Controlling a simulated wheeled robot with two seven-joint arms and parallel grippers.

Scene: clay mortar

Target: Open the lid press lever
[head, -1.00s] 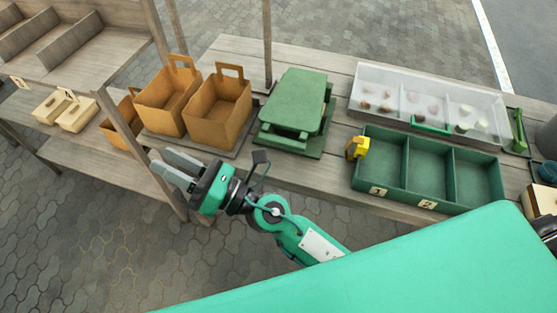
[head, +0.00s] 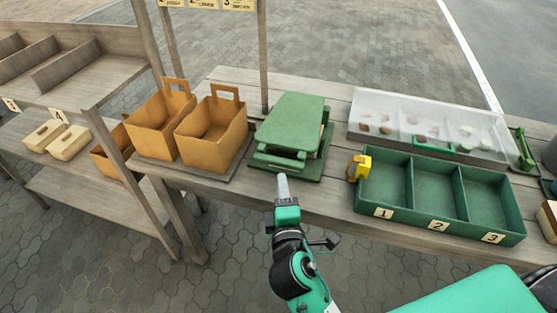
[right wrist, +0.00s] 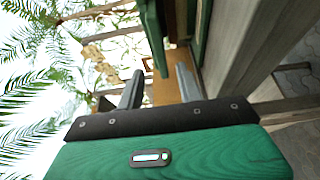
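The green lid press (head: 295,118) stands on the wooden table in the middle of the head view. It has a flat top plate, and a green lever bar (head: 279,160) runs along its front edge. My right gripper (head: 282,186) is just in front of the press, below the lever bar, pointing at it. In the right wrist view, its two fingers (right wrist: 160,88) are apart with nothing held. Green parts of the press (right wrist: 153,35) show ahead, between and beyond the fingertips. The gap to the lever is hard to judge. My left gripper is not in view.
Two brown cartons (head: 212,130) stand left of the press. A green numbered tray (head: 440,190) stands right, with a yellow object (head: 359,167) at its left end. A clear-covered case (head: 430,125) lies behind it. A wooden post (head: 263,60) rises behind the press.

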